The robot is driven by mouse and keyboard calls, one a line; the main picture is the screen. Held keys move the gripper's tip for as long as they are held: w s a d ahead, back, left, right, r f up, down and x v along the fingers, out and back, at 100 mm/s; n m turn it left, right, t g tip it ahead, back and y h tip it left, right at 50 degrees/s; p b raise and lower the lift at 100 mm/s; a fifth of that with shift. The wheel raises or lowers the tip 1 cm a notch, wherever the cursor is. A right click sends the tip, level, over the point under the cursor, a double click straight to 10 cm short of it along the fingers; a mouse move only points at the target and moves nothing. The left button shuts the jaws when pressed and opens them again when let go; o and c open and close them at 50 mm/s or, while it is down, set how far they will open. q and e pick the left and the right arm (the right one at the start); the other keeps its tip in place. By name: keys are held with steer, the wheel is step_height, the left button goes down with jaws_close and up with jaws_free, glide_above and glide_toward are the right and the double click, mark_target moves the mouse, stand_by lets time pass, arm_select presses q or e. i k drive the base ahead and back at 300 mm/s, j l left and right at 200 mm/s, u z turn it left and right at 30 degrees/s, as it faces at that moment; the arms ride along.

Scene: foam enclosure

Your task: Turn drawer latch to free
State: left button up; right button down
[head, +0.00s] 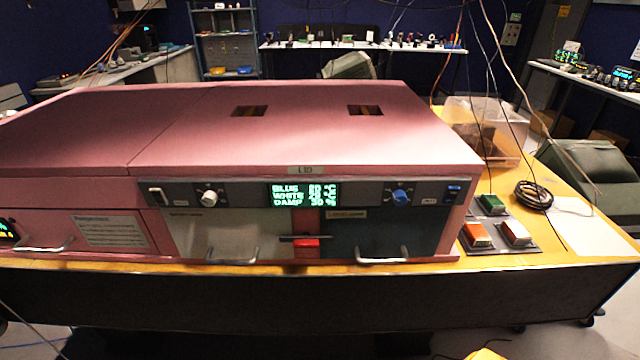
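The pink foam enclosure (300,125) stands on an orange table. Its front has a pale left drawer (225,229) and a dark right drawer (385,234), each with a silver handle. Both look closed. Between them is a small latch with a thin dark bar (305,238) lying about horizontal and a red block (306,249) just below it. The bar reaches over the edges of both drawer fronts.
A control strip above the drawers has a white knob (209,198), a lit display (303,194) and a blue knob (401,196). At right are a green button (491,204), other buttons, a coiled black cable (533,195) and a clear bin (487,132). The space before the drawers is clear.

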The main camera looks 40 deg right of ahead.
mark_target(299, 242)
steer(key=z, duration=1.1)
